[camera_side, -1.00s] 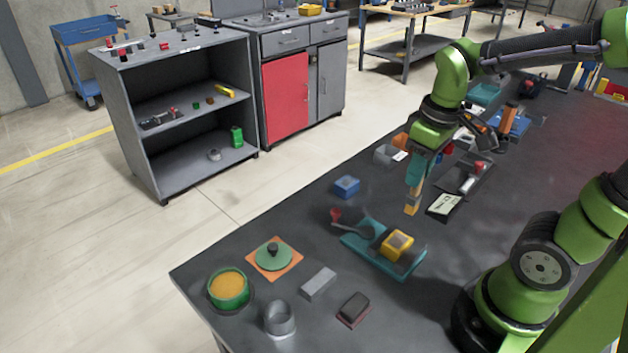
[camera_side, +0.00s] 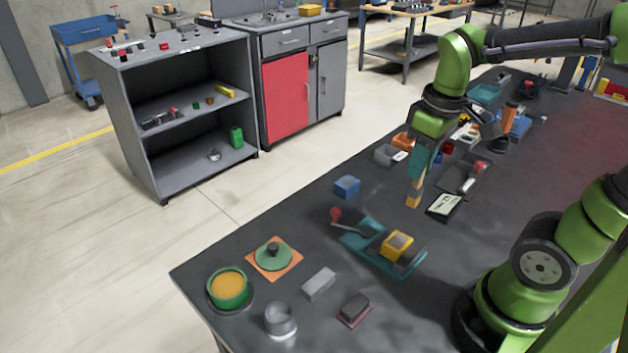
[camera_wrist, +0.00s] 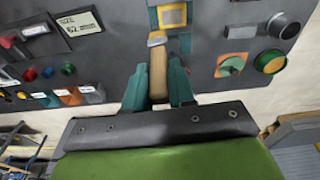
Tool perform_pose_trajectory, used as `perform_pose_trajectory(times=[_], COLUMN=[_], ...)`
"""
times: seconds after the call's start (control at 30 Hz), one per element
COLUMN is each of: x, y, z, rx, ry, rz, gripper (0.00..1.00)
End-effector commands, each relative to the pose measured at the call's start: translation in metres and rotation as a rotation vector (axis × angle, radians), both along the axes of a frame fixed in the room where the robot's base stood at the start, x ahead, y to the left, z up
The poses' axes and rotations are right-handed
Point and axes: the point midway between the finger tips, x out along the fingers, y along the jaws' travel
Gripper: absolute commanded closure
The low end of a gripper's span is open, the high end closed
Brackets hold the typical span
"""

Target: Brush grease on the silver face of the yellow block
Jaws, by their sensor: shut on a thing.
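The yellow block (camera_side: 397,243) sits on a teal fixture (camera_side: 372,256), its greyish face turned upward. It also shows at the top of the wrist view (camera_wrist: 172,6), as a yellow frame around a grey face. My gripper (camera_side: 417,178) is shut on a brush with a tan wooden handle (camera_wrist: 158,75), which points down. The brush's lower end (camera_side: 412,198) hangs above the table, behind and apart from the block. A green pot of yellow-orange grease (camera_side: 229,285) stands at the table's near left corner.
A red-knobbed lever (camera_side: 337,215) sticks out by the fixture. A blue box (camera_side: 347,186), a grey block (camera_side: 319,284), a metal ring (camera_side: 280,319) and a green disc on an orange plate (camera_side: 273,257) lie around it. A black-and-white card (camera_side: 444,207) lies near the brush.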

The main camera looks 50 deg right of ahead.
Motion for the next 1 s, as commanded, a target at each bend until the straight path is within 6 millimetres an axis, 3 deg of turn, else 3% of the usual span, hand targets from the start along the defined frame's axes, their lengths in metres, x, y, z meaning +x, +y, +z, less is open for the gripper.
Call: perform_pose_trajectory(times=[0.37, 1.0], x=[0.000, 0.000], y=[0.000, 0.000], z=[-0.006, -0.062], rx=[0.001, 0.001], ry=[0.002, 0.003], rz=[0.001, 0.000], gripper=[1.00, 1.00])
